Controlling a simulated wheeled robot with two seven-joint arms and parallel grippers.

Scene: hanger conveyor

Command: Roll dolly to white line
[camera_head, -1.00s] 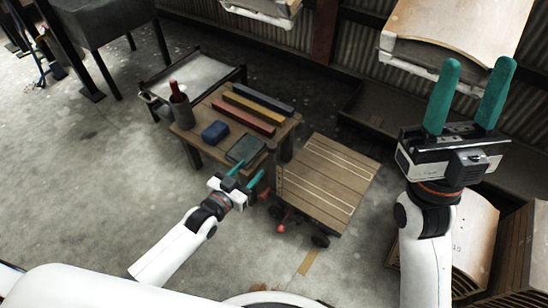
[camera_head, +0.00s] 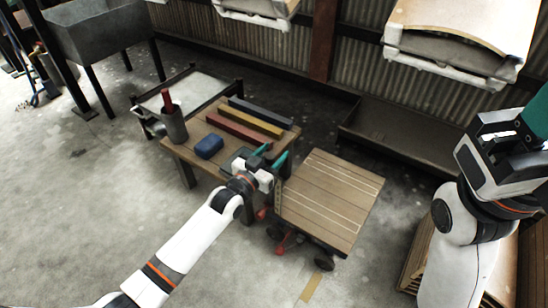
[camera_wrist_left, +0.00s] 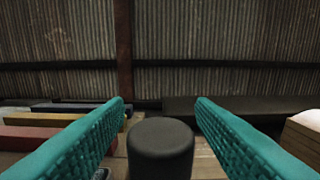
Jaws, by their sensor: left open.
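The dolly (camera_head: 335,195) has a slatted wooden top with pale stripes, red parts at its left side and dark wheels below. It stands right of the low worktable. My left gripper (camera_head: 271,154) is open, between the worktable and the dolly's left edge. In the left wrist view a dark, round-topped post (camera_wrist_left: 160,148) stands between the spread teal fingers; I cannot tell whether they touch it. A tan strip (camera_head: 311,288) is on the floor in front of the dolly; I see no clearly white floor line. My right gripper (camera_head: 530,125) is partly cut off at the right edge.
The worktable (camera_head: 172,150) holds coloured bars, a blue case (camera_head: 209,146) and a grey cup (camera_head: 173,125). A metal trough (camera_head: 400,140) lies along the corrugated wall. Carriers hang above. Open concrete floor (camera_head: 90,210) is at left and in front.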

